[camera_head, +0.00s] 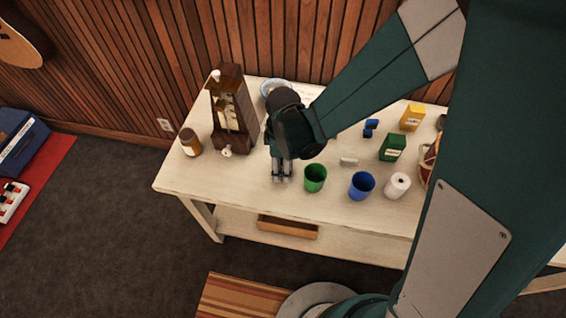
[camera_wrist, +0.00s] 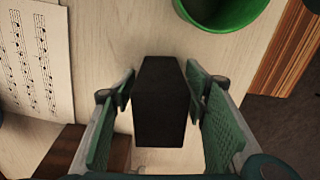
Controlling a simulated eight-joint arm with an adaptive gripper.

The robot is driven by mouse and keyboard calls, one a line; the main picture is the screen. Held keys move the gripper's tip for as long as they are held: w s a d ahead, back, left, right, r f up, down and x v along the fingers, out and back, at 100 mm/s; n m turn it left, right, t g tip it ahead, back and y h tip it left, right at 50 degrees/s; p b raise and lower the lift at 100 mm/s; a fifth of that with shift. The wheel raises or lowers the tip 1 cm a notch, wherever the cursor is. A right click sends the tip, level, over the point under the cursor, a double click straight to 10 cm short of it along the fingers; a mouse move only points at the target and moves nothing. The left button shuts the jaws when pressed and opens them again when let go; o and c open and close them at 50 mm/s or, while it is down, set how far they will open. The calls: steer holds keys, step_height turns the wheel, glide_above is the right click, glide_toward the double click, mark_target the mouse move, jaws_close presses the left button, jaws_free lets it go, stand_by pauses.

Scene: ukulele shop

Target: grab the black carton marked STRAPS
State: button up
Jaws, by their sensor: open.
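The black carton (camera_wrist: 160,115) stands on the pale table in the wrist view, between the two green finger pads of my gripper (camera_wrist: 160,92). A strip of table shows on each side of it, so the fingers look apart from the carton. No STRAPS marking is visible on the faces I see. In the head view my gripper (camera_head: 282,176) points down over the table's front left part, and the carton cannot be made out there.
A wooden metronome (camera_head: 231,112) and a brown jar (camera_head: 190,142) stand to the left. A music sheet (camera_wrist: 36,60) lies nearby.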

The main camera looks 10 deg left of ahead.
steer(key=c, duration=1)
steer(key=shift+r, duration=0.15)
steer(key=shift+r+p, duration=0.95)
steer(key=shift+r, duration=3.9)
